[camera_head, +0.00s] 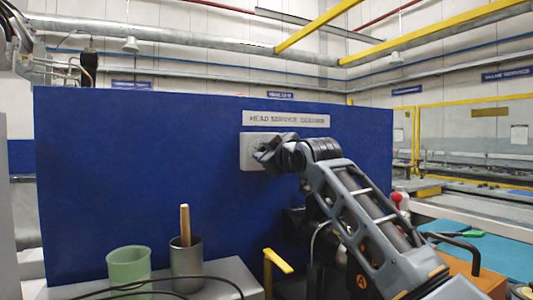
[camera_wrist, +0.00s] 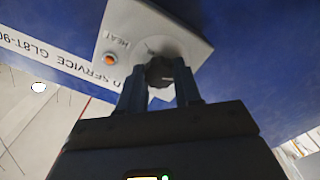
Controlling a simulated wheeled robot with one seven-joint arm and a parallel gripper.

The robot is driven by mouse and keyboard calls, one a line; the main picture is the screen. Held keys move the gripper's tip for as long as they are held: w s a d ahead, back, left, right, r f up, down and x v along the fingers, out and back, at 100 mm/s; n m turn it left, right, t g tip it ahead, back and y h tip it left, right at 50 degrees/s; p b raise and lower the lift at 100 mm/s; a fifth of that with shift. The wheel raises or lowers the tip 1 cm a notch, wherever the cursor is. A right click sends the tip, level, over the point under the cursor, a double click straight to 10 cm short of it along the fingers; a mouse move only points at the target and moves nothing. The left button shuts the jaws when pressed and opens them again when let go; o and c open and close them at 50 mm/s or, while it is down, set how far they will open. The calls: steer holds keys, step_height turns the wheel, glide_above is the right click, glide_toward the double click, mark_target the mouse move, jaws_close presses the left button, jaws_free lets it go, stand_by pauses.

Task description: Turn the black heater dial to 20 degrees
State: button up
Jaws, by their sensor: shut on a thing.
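The black heater dial (camera_wrist: 158,72) sits on a pale control plate (camera_wrist: 128,22) in the wrist view. The plate carries the word HEAT and a lit orange lamp (camera_wrist: 110,58). My gripper (camera_wrist: 158,84) has one finger on each side of the dial and is shut on it. In the head view the plate (camera_head: 246,152) is fixed to a blue panel, and my gripper (camera_head: 268,155) reaches it from the right. There my gripper hides the dial. I cannot read the dial's setting or any degree marks in either view.
The blue panel (camera_head: 130,180) stands upright behind the plate, with a label strip (camera_head: 286,119) above it. A green cup (camera_head: 129,264) and a grey cup (camera_head: 187,262) with a wooden handle stand on a ledge at lower left. A yellow lever (camera_head: 278,262) stands below the plate.

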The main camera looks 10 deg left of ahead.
steer(key=shift+f+n, duration=0.25)
steer(key=shift+n, duration=0.35)
steer(key=o, duration=1)
steer(key=shift+r, duration=0.15)
steer(key=shift+o, duration=0.2)
steer(key=b+v, duration=0.1)
steer(key=v, duration=0.6)
steer(key=shift+s+d, duration=0.25)
steer(key=shift+s, duration=0.1)
steer(key=shift+r, duration=0.1)
